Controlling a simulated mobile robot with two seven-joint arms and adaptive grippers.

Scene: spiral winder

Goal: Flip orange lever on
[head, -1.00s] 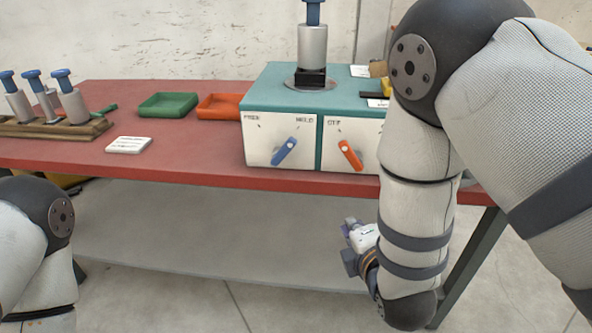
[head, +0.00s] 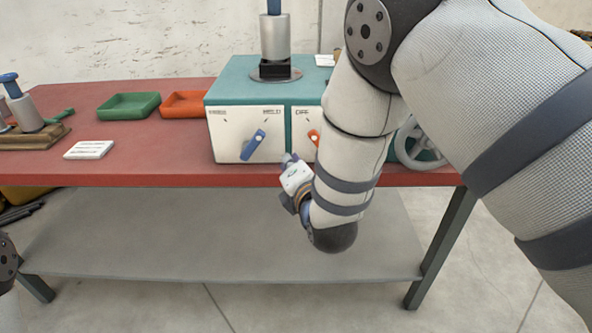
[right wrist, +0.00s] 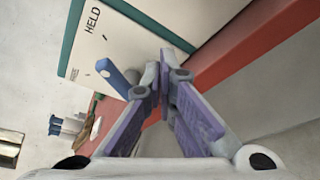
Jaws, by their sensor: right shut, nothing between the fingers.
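The orange lever (head: 314,137) is on the front of the teal and white box (head: 232,137), under the word OFF. My right forearm covers most of it in the head view, and I cannot pick it out in the right wrist view. My right gripper (head: 289,160) is shut and empty, low in front of the box, below and left of the orange lever. In the right wrist view its fingertips (right wrist: 165,68) meet in front of the box's lower part; contact with the box cannot be told. My left gripper is out of view.
A blue lever (head: 253,144) on the same front tilts toward HELD. A grey handwheel (head: 420,145) stands right of my forearm. A green tray (head: 128,106), an orange tray (head: 184,104) and a white card (head: 89,150) lie left on the red table (head: 140,172).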

